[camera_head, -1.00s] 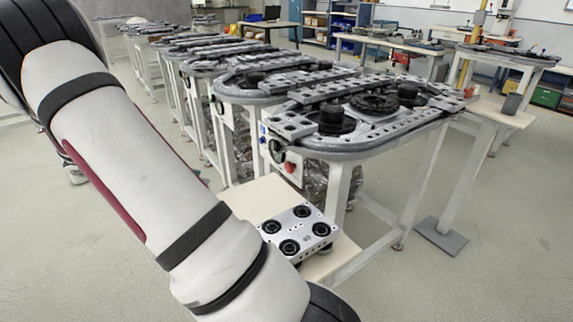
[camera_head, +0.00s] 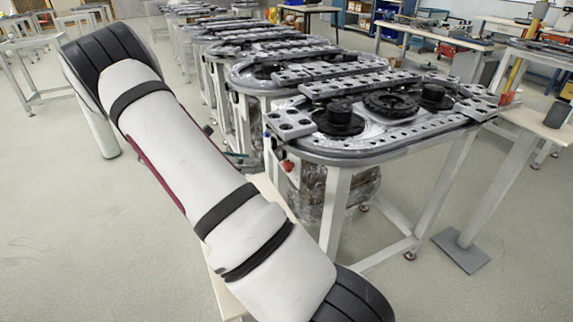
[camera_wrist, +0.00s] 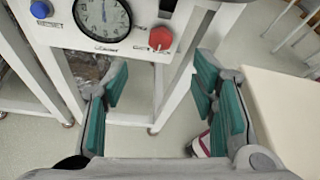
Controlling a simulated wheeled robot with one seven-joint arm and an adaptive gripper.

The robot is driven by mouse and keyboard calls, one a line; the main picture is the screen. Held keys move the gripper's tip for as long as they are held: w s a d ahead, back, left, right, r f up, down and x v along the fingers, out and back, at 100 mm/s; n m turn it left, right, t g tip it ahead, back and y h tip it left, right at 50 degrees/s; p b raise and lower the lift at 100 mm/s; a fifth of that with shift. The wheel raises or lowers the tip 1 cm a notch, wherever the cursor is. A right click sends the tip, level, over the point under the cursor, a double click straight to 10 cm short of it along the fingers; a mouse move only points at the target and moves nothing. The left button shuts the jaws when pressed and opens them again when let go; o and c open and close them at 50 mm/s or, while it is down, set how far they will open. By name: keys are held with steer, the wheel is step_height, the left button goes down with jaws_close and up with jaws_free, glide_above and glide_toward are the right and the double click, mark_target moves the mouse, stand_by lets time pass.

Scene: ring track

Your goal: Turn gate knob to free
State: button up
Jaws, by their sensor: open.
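A white control panel (camera_wrist: 140,43) on the table frame shows at the top of the wrist view. It carries a round red knob (camera_wrist: 160,38), a black-rimmed dial gauge (camera_wrist: 103,17) and a blue button (camera_wrist: 40,9). The small labels are too blurred to read surely, and I cannot tell which control is the gate knob. My gripper (camera_wrist: 160,85) is open and empty, its green-padded fingers apart below the panel, with the red knob above the gap. In the head view the red knob (camera_head: 288,166) shows small below the near ring track (camera_head: 390,152); my gripper is hidden there.
A pale tabletop (camera_wrist: 285,115) lies close to the right finger in the wrist view. White table legs (camera_head: 336,210) stand under the track. More track tables (camera_head: 240,38) line up behind.

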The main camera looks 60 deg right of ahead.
mark_target(284, 166)
steer(key=x, duration=1.2)
steer(key=shift+s+d+b, duration=0.1)
steer(key=shift+d+b, duration=0.1)
steer(key=shift+b, duration=0.2)
steer(key=c, duration=1.1)
